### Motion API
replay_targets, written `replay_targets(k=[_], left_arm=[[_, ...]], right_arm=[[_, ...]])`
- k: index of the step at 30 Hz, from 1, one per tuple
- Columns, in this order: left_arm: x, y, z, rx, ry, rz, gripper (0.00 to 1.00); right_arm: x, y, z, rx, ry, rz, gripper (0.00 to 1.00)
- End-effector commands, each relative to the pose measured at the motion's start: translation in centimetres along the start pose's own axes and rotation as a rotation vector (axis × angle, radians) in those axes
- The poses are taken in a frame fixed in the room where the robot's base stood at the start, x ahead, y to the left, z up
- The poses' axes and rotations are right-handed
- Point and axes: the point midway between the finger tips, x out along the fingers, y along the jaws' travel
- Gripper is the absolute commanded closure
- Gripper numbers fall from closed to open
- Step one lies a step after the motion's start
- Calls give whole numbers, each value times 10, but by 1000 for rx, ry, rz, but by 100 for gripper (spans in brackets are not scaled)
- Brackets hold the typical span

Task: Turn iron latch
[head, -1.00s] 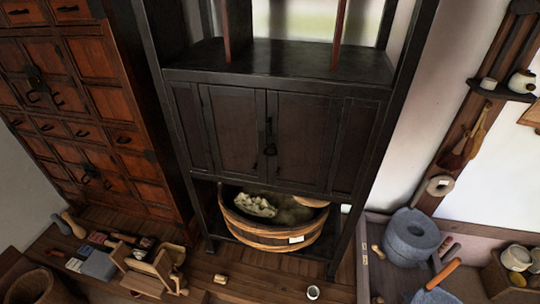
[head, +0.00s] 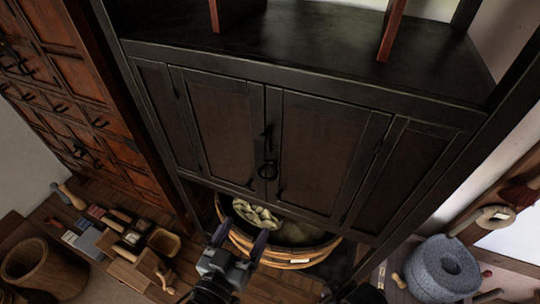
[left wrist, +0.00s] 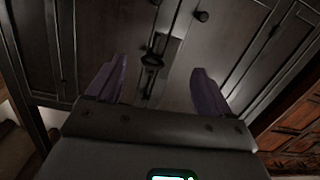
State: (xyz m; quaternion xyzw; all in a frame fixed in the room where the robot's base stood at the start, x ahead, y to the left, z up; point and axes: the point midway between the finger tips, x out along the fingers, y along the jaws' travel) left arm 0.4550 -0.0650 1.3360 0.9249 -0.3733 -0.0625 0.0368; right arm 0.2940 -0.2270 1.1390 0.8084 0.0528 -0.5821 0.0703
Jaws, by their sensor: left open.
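The dark iron latch (head: 267,168), with a ring-shaped pull, sits where the two shut doors of the black cabinet (head: 320,140) meet. My left gripper (head: 241,238) is open and empty, below the latch and in front of the wooden tub in the head view. In the left wrist view, the latch (left wrist: 152,62) shows between the two spread purple fingers of the left gripper (left wrist: 158,72), apart from both.
A wooden tub (head: 282,254) holding a pale sack stands under the cabinet. A drawer chest (head: 75,85) is at left, with small tools on the floor before it. A grey stone quern (head: 442,268) stands at lower right. The space before the doors is clear.

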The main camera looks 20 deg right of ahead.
Motion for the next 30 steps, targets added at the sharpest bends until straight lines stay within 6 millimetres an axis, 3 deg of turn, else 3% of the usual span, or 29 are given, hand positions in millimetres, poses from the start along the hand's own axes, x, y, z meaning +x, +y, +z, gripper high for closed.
replay_targets(k=[3, 10, 14, 30], left_arm=[[12, 5, -17, 64, 43, 28, 19], [21, 3, -43, 114, 90, 33, 19], [33, 4, -47, 116, 93, 33, 19], [112, 6, -54, 115, 92, 31, 19]], right_arm=[[11, -2, 3, 2, 2, -3, 100], [16, -10, 10, 8, -12, -21, 100], [12, -10, 10, 12, -13, -23, 100], [-8, -3, 1, 0, -6, -7, 100]])
